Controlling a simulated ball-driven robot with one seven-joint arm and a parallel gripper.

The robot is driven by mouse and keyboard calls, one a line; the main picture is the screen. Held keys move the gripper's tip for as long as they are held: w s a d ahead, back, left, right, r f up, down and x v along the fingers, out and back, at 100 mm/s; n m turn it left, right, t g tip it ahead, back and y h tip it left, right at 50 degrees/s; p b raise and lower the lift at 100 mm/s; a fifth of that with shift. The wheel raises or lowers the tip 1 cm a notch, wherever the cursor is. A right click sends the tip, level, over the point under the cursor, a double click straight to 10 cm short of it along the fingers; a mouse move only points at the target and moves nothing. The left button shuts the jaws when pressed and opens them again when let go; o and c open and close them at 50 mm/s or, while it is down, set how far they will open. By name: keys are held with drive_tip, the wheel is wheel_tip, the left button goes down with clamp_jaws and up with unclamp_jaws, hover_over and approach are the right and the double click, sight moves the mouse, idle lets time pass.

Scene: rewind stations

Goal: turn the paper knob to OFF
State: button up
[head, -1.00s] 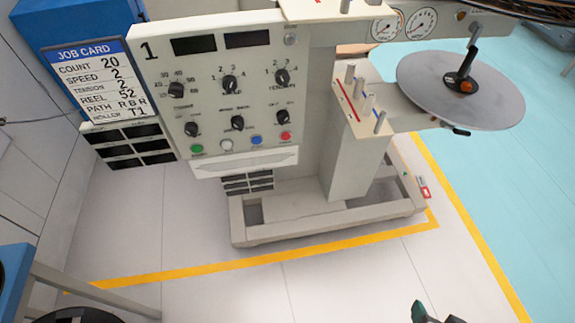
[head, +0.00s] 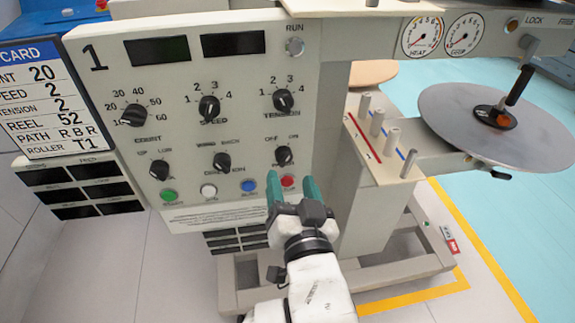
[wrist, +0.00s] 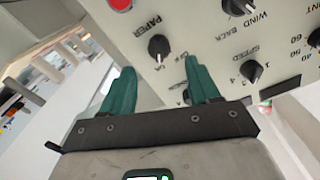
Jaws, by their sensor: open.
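The paper knob (head: 283,156) is a black knob at the right end of the panel's lower knob row, with OFF at its upper left and ON at its upper right. In the wrist view the knob (wrist: 160,46) sits beside the word PAPER. Its pointer seems to lie toward ON, but the mark is too small to be sure. My gripper (head: 290,182) is open, its green fingers just below the knob in the head view. In the wrist view the open fingers (wrist: 160,68) show the knob beyond the gap, apart from them and ungripped.
The tension knob (head: 283,100) is above and the direction knob (head: 222,162) to the left. Green, white, blue and red buttons (head: 288,181) run below, the red one near my fingers. Pegs (head: 392,140) and a grey disc (head: 490,125) stand to the right.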

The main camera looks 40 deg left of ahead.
sight(286, 161)
drive_tip(key=x, duration=0.6)
drive_tip(key=shift+b, duration=0.4)
drive_tip(key=c, duration=1)
drive_tip(key=shift+c, duration=0.2)
